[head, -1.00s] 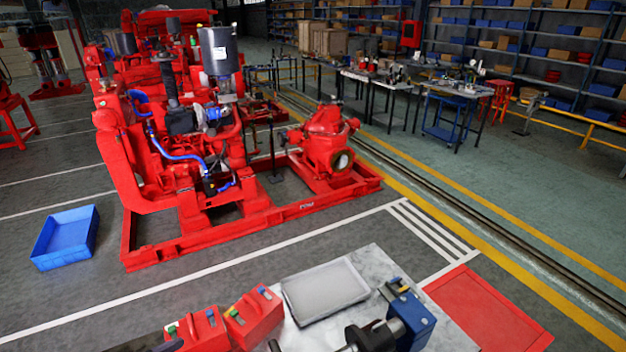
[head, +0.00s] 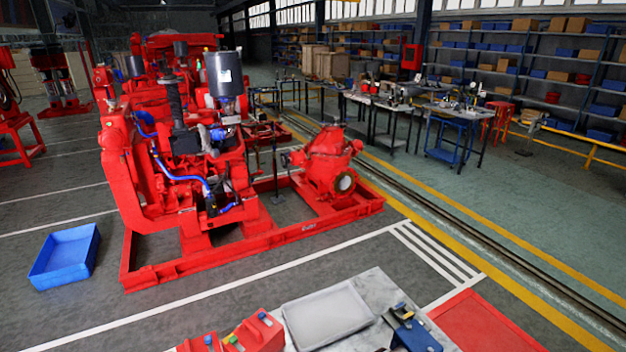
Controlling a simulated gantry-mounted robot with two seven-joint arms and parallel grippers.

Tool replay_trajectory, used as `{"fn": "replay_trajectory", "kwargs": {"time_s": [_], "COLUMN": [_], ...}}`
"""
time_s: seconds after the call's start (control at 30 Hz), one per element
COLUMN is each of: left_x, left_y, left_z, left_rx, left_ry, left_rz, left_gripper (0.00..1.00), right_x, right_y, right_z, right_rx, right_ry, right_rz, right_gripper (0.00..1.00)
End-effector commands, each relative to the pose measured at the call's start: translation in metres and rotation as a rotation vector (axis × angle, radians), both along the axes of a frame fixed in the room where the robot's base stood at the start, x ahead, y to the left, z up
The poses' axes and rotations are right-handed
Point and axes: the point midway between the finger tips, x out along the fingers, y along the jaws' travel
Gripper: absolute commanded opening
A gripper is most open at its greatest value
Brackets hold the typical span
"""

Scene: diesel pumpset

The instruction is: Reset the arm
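Neither of my grippers shows in the head view now, and no clear part of my arms is visible. The red diesel pumpset stands on its red base frame (head: 270,240) on the floor ahead. Its engine (head: 185,150) is at the left of the frame and its pump (head: 330,165) at the right. A worktable (head: 375,285) is cut off by the bottom edge. It bears a grey tray (head: 327,316), red boxes (head: 255,334) with coloured tops, and a blue device (head: 412,335).
A blue bin (head: 65,257) sits on the floor at the left. A red mat or panel (head: 485,322) lies right of the worktable. Workbenches (head: 400,105) and shelves (head: 540,65) stand at the back right. The floor between pumpset and worktable is clear.

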Motion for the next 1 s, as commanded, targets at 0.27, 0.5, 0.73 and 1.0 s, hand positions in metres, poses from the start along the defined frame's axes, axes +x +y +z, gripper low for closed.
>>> {"fn": "replay_trajectory", "kwargs": {"time_s": [0.27,0.5,0.73,1.0], "left_x": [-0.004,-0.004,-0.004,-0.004], "left_y": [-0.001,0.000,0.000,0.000], "left_z": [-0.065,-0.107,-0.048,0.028], "left_rx": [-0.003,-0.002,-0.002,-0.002], "left_ry": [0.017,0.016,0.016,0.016], "left_rz": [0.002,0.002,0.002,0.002], "left_gripper": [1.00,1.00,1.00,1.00], "right_x": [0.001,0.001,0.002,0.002], "right_y": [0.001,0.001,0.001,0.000], "right_z": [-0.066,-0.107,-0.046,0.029], "right_rx": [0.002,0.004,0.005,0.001], "right_ry": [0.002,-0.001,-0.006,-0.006], "right_rz": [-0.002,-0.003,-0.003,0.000], "right_gripper": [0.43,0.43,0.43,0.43]}}
